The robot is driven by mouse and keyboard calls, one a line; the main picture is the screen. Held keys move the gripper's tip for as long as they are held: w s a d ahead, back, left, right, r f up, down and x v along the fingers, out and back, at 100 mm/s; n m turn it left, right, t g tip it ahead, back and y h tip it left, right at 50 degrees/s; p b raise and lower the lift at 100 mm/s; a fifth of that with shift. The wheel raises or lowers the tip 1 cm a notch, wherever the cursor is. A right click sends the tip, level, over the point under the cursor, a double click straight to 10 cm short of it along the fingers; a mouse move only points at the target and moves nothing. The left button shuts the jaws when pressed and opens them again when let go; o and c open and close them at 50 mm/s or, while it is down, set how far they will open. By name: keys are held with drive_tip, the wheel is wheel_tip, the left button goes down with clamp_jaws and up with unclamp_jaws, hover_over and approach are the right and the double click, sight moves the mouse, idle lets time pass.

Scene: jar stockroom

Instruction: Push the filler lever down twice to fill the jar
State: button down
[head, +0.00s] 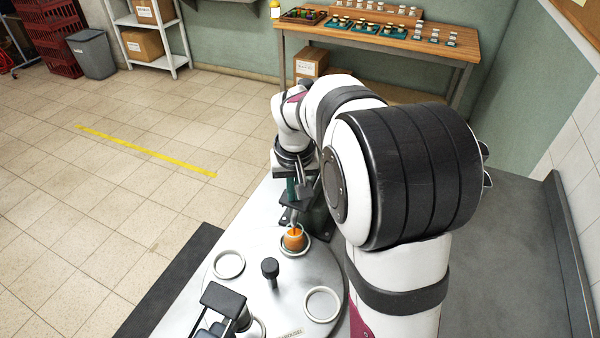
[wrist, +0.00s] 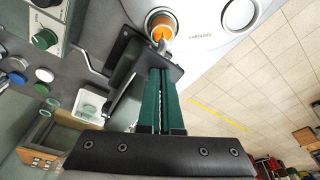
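A small jar (head: 294,241) with orange contents stands in a white ring seat on the round carousel (head: 262,312). It also shows in the wrist view (wrist: 160,27), beneath the filler's metal spout (wrist: 167,45). The dark filler (head: 318,218) stands behind the jar, partly hidden by my arm. My gripper (head: 291,196) is at the filler, above and behind the jar. In the wrist view its green fingers (wrist: 162,72) are together over the filler's black plate (wrist: 128,50), with nothing visible between them. I cannot make out the lever clearly or whether the fingers touch it.
The carousel has empty white rings (head: 229,264) and a black centre knob (head: 270,268). A black-topped device (head: 224,298) stands at its front left. The wrist view shows a bent metal rod (wrist: 92,62) and several lids (wrist: 44,75). A wooden bench (head: 455,42) stands at the back.

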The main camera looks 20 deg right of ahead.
idle(0.3)
drive_tip(key=shift+r, duration=3.25)
drive_tip(key=shift+r, duration=2.5)
drive_tip(key=s+a+f+m, duration=0.1)
drive_tip(key=s+a+f, duration=0.2)
drive_tip(key=s, duration=0.6)
drive_tip(key=s+a+f+g+y, duration=0.1)
drive_tip(key=s+a+f, duration=0.2)
drive_tip(key=s, duration=0.7)
drive_tip(key=s+a+f+m+g+y, duration=0.1)
drive_tip(key=s+a+f, duration=0.2)
drive_tip(key=s, duration=0.7)
drive_tip(key=shift+a+m, duration=0.3)
drive_tip(key=shift+a, duration=0.2)
